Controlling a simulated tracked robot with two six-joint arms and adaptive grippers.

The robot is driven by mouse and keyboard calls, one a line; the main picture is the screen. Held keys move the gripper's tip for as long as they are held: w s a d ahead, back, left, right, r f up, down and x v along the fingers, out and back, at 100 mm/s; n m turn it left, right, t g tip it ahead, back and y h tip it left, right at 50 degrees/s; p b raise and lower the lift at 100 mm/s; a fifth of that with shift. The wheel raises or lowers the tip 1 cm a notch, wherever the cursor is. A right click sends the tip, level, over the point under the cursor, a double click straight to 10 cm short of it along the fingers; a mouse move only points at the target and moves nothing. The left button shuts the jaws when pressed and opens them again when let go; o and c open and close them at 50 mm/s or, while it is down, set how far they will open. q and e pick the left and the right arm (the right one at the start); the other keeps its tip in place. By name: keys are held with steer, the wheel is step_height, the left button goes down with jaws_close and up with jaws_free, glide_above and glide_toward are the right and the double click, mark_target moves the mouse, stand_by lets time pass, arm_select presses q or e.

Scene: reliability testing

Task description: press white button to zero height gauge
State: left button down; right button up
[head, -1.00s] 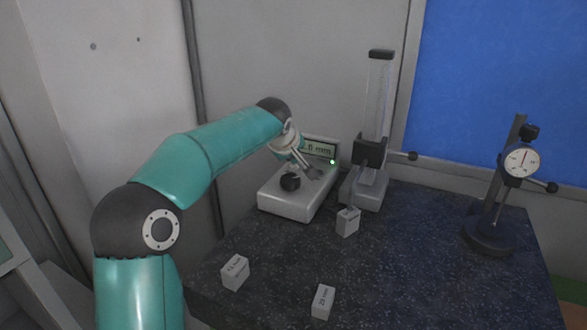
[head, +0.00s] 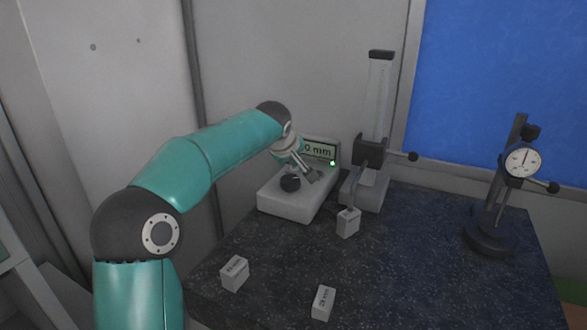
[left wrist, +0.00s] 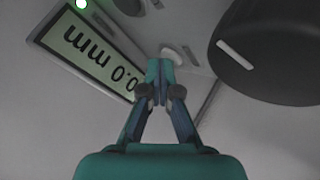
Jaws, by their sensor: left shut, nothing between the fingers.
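The pale control box (head: 290,205) sits at the back of the table, with a black knob (head: 290,183) and a lit display (head: 320,150). In the left wrist view the display (left wrist: 85,50) reads 0.0 mm, upside down, beside a green light (left wrist: 82,3). My left gripper (head: 316,176) is shut and empty over the box. Its fingertips (left wrist: 160,66) are at a pale round button (left wrist: 176,52), partly hidden by them; I cannot tell whether they touch. The height gauge (head: 378,100) stands right of the box. My right gripper is not in view.
The large black knob (left wrist: 270,50) is close to the right of my fingers in the wrist view. Small labelled blocks (head: 347,222), (head: 235,273) and (head: 323,302) stand on the dark table (head: 410,270). A dial gauge stand (head: 490,235) is at the right.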

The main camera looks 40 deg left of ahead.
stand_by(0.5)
arm_select(q)
steer(key=shift+r+p, duration=0.6)
steer(key=shift+r, duration=0.1)
step_height(320, 180, up, 5)
steer(key=p, duration=0.4)
stand_by(0.8)
